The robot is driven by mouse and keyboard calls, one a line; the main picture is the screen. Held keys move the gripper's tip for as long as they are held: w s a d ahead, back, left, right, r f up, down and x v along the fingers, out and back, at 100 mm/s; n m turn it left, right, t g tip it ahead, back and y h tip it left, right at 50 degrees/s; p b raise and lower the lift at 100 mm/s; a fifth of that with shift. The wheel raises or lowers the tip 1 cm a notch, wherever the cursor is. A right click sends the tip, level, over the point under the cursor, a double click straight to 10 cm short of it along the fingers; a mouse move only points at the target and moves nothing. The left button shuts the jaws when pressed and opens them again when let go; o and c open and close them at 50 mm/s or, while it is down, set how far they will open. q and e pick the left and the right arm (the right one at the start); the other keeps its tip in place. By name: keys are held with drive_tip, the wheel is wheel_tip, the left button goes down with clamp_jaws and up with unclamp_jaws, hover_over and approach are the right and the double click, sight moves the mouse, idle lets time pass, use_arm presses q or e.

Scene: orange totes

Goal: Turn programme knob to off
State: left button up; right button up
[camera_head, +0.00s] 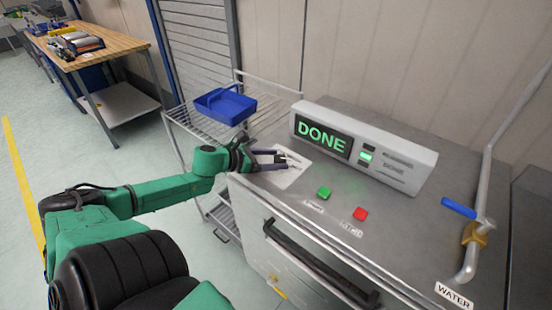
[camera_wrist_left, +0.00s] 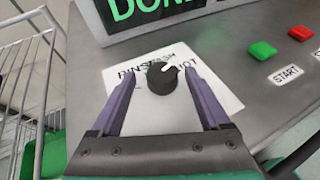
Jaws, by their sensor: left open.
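The programme knob (camera_wrist_left: 161,80) is a round black knob on a white label plate (camera_wrist_left: 200,108) in the left wrist view. Its white pointer mark is turned to the upper right. Lettering shows around it, partly hidden; I make out "RINS" at left and "OT" at right. My left gripper (camera_head: 287,161) is open over the plate, its purple fingers on either side of the knob with gaps to it. I cannot tell whether the fingertips reach down to knob height. In the head view the knob is hard to make out among the fingers. My right gripper is not in view.
A display box (camera_head: 365,148) reading "DONE" stands behind the plate. A green START button (camera_head: 324,193) and a red button (camera_head: 361,214) sit to the right. A blue-handled pipe valve (camera_head: 459,208) is farther right. A wire rack with a blue bin (camera_head: 225,105) stands left.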

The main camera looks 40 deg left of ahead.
use_arm(q)
drive_tip(key=shift+w+d+r, duration=0.1)
drive_tip(key=shift+d, duration=0.2)
drive_tip(key=shift+a, duration=0.1)
drive_tip(key=c, duration=0.5)
drive_tip(key=shift+w, duration=0.1)
clamp_jaws()
